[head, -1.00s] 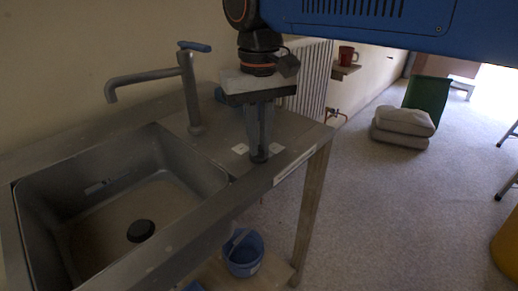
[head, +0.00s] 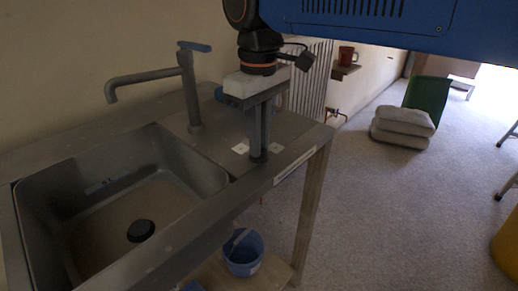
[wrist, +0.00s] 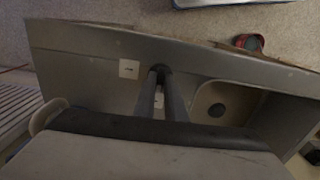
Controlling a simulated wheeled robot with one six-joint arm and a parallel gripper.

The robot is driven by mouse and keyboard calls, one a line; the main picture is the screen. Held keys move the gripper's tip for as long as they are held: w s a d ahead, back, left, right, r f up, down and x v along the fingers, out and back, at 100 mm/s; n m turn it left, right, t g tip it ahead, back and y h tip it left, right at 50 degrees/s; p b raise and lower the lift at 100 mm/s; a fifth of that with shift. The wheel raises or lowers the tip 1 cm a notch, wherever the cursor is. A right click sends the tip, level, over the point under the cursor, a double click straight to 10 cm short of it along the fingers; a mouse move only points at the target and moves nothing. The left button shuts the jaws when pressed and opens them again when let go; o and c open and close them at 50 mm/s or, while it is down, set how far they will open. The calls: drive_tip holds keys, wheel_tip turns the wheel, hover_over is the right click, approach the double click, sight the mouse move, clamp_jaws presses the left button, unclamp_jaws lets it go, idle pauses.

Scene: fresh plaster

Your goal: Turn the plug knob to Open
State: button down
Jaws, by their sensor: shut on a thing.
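The small dark plug knob (head: 258,158) stands on the grey counter to the right of the sink basin. It also shows in the wrist view (wrist: 159,69), at the fingertips. My gripper (head: 259,151) points straight down and is shut on the knob, whose sides the fingers mostly hide. One white label (head: 240,148) lies left of the knob and another (head: 277,148) lies right of it. The lettering is too small to read. The dark round drain (head: 140,231) is in the basin floor.
The sink basin (head: 205,178) is empty. A tall tap (head: 190,95) with a blue lever stands behind it, left of my gripper. A blue bucket (head: 243,254) is on the shelf below. A radiator (head: 318,80) is behind the counter.

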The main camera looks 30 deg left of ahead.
drive_tip(key=c, duration=1.8)
unclamp_jaws()
drive_tip(key=shift+o, duration=0.2)
drive_tip(key=shift+r, duration=0.1)
wheel_tip(320, 180, up, 12)
